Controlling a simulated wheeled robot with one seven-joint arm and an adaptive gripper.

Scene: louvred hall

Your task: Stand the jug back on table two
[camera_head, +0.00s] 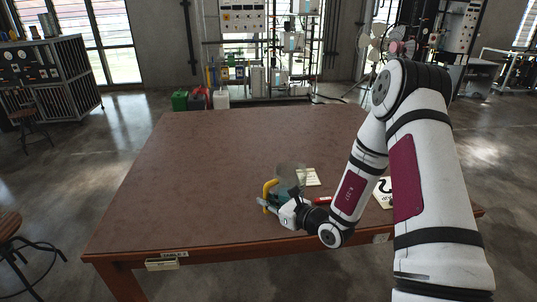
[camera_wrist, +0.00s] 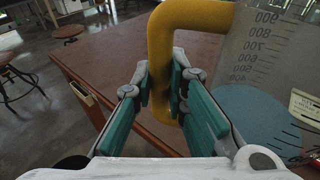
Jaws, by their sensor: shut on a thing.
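The jug (camera_head: 289,175) is a clear measuring jug with a yellow handle (camera_head: 268,195), near the front right part of the brown table (camera_head: 200,180). In the wrist view the jug (camera_wrist: 262,50) shows printed volume marks at the right, with a blue-green round area low in it. My gripper (camera_head: 279,207) is at the handle side of the jug. In the wrist view my gripper (camera_wrist: 165,82) has its teal-padded fingers on either side of the yellow handle, shut on it. The jug looks roughly upright; whether its base touches the table I cannot tell.
A paper note (camera_head: 312,177), a small red item (camera_head: 322,200) and a white card with a black mark (camera_head: 383,190) lie right of the jug. The table's left and far parts are clear. A stool (camera_head: 15,245) stands at the left. Containers (camera_head: 180,101) stand beyond the table.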

